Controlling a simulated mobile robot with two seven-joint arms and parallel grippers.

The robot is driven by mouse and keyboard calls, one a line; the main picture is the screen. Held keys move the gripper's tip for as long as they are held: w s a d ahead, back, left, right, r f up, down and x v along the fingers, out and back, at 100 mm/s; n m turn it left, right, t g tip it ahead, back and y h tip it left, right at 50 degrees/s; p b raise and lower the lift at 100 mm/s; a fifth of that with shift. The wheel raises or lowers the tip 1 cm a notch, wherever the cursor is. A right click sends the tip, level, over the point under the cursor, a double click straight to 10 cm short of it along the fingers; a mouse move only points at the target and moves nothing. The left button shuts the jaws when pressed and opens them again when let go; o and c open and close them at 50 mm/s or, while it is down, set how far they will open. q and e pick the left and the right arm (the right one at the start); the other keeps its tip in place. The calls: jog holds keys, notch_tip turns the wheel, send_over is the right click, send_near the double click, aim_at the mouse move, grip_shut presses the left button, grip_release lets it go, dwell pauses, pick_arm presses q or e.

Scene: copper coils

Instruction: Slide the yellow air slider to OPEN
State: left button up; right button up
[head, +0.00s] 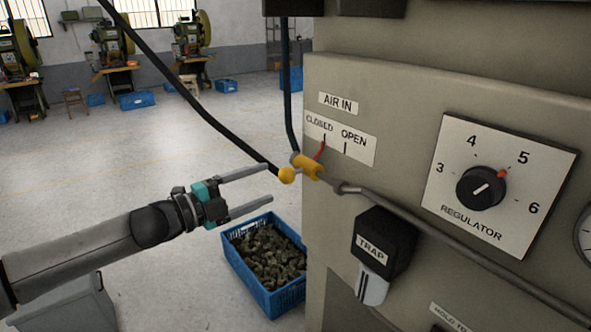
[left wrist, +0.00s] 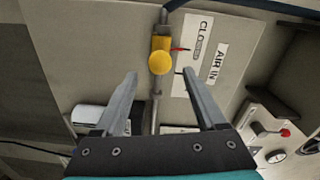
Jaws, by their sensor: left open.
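The yellow air slider (head: 309,166) sits on the pipe below the AIR IN label, with a round yellow knob (head: 287,175) at its left end. Its red pointer (head: 321,150) is near the CLOSED mark on the CLOSED/OPEN plate (head: 357,144). My left gripper (head: 270,182) is open and empty, its fingers pointing at the knob from the left. In the left wrist view the knob (left wrist: 160,63) lies ahead of the open fingers (left wrist: 160,78), roughly between their lines and apart from them. My right gripper does not show.
The regulator dial (head: 481,188) and the black TRAP unit (head: 383,243) are on the machine panel to the right. A dark hose (head: 190,90) runs down to the slider. A blue crate (head: 262,287) of dark pieces stands on the floor below.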

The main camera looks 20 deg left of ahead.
aim_at(296, 170)
pick_arm(q)
jog(key=p+x, duration=0.1)
jog(key=x, duration=0.8)
jog(key=shift+w+d, duration=0.15)
grip_shut()
dwell(0.5)
dwell(0.8)
